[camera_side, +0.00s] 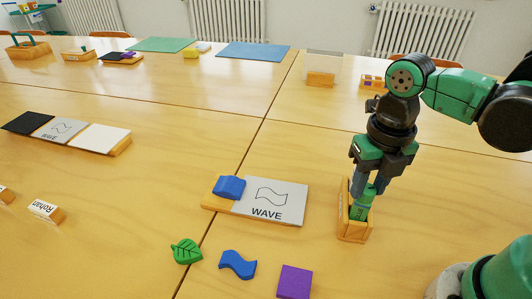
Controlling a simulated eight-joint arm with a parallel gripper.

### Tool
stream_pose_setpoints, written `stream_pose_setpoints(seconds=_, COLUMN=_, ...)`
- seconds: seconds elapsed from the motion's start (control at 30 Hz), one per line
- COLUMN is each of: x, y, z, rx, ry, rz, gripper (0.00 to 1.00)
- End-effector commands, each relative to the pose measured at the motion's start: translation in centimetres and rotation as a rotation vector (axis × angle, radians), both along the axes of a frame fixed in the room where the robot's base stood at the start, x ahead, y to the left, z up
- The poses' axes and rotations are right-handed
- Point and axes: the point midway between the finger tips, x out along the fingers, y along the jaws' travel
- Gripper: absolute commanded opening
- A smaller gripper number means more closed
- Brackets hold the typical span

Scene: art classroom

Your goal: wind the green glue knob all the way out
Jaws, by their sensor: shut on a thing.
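A green glue stick (362,203) stands in a small wooden holder (354,230) on the table, right of the WAVE card. My gripper (368,186) is directly above the holder, pointing down, with its fingers shut on the green glue part at its top. The knob itself cannot be told apart from the rest of the green piece at this size, and the fingers cover part of it.
A wooden board with the WAVE card (272,202) and a blue block (229,187) lies left of the holder. A green leaf (186,251), a blue wave (238,264) and a purple square (294,282) lie in front. Bare table surrounds them.

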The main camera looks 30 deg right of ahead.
Motion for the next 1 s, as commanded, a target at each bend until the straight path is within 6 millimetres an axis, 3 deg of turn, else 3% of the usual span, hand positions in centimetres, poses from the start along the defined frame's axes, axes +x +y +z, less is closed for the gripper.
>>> stream_pose_setpoints(seconds=0.4, x=0.0, y=0.0, z=-0.01, rx=0.0, ry=0.0, rz=-0.753, gripper=0.12)
stream_pose_setpoints(seconds=0.73, x=0.0, y=0.0, z=-0.01, rx=0.0, ry=0.0, rz=-0.838, gripper=0.12)
stream_pose_setpoints(seconds=0.77, x=0.0, y=0.0, z=-0.01, rx=0.0, ry=0.0, rz=-0.838, gripper=0.42)
stream_pose_setpoints(seconds=0.8, x=0.0, y=0.0, z=-0.01, rx=0.0, ry=0.0, rz=-0.837, gripper=0.53)
stream_pose_setpoints(seconds=0.97, x=0.0, y=0.0, z=0.0, rx=0.0, ry=0.0, rz=-0.836, gripper=0.99)
stream_pose_setpoints(seconds=1.0, x=0.0, y=0.0, z=0.0, rx=0.0, ry=0.0, rz=-0.836, gripper=1.0)
